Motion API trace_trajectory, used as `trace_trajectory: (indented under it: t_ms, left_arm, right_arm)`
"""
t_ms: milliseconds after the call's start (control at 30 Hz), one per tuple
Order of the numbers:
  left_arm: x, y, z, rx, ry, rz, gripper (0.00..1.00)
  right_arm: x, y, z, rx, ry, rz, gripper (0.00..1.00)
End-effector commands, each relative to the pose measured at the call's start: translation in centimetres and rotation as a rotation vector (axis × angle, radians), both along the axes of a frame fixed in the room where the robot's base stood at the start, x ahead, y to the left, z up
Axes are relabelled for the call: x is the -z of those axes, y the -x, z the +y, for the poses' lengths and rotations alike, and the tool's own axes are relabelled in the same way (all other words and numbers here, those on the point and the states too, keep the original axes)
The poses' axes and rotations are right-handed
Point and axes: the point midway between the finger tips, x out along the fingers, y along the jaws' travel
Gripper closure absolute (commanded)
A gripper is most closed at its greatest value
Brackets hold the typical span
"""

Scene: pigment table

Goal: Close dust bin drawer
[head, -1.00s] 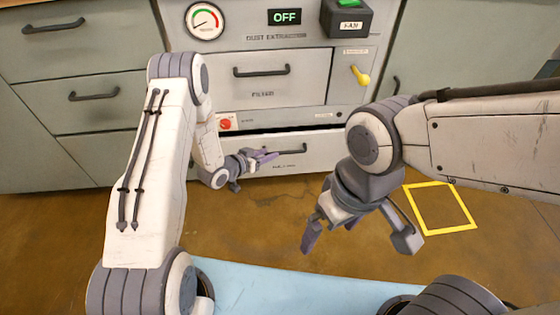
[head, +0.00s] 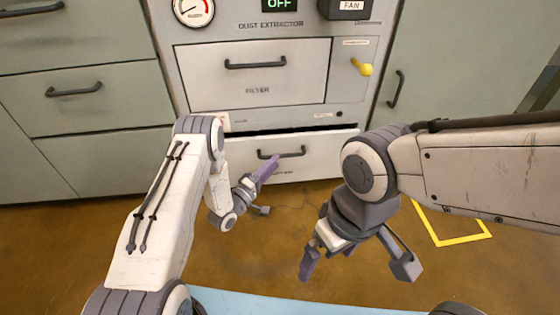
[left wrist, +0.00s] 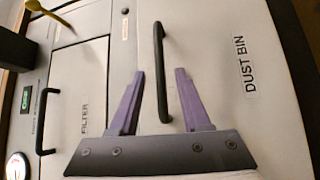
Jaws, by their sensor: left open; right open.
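The dust bin drawer (head: 322,143) is the lowest front of the dust extractor, and a dark gap above it shows that it stands slightly out. Its black handle (head: 285,154) is partly behind my left gripper in the head view. My left gripper (head: 268,172) is open in front of the drawer. In the left wrist view the drawer (left wrist: 220,40) carries the label DUST BIN, and its handle (left wrist: 161,75) shows between the two purple fingers (left wrist: 160,100). I cannot tell whether they touch it. My right gripper (head: 328,255) is open and empty above the floor.
The filter drawer (head: 300,72) above looks shut. A yellow lever (head: 362,67) is at its right. Green-grey cabinets (head: 100,100) stand on both sides. A yellow square outline (head: 462,240) lies on the brown floor at the right. The floor before the extractor is otherwise clear.

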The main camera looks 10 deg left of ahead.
Motion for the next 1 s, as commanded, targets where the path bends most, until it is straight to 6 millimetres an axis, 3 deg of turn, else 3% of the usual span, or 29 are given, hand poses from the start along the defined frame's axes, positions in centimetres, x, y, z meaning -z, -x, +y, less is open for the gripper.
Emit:
trace_trajectory:
  t_ms: [33, 300, 633, 667, 767, 1000]
  left_arm:
    - [0.2, -0.9, -0.6, 0.003, -0.002, -0.005, 0.53]
    - [-0.4, -3.5, -2.1, 0.0, -0.002, -0.001, 0.53]
    - [-0.6, -3.8, -2.3, -0.002, -0.001, 0.0, 0.53]
    - [-0.6, -3.8, -2.2, -0.002, -0.001, 0.0, 0.6]
    - [-0.6, -3.8, -2.2, -0.002, -0.001, 0.0, 0.99]
    - [-0.6, -3.8, -2.2, -0.003, -0.001, 0.0, 1.0]
  right_arm:
    - [1.0, 0.0, 0.0, 0.0, 0.0, 0.0, 0.0]
    - [2.2, 0.0, 0.0, 0.0, 0.0, 0.0, 0.0]
    - [2.2, 0.0, 0.0, 0.0, 0.0, 0.0, 0.0]
    - [2.2, 0.0, 0.0, 0.0, 0.0, 0.0, 0.0]
    - [2.2, 0.0, 0.0, 0.0, 0.0, 0.0, 0.0]
    - [2.2, 0.0, 0.0, 0.0, 0.0, 0.0, 0.0]
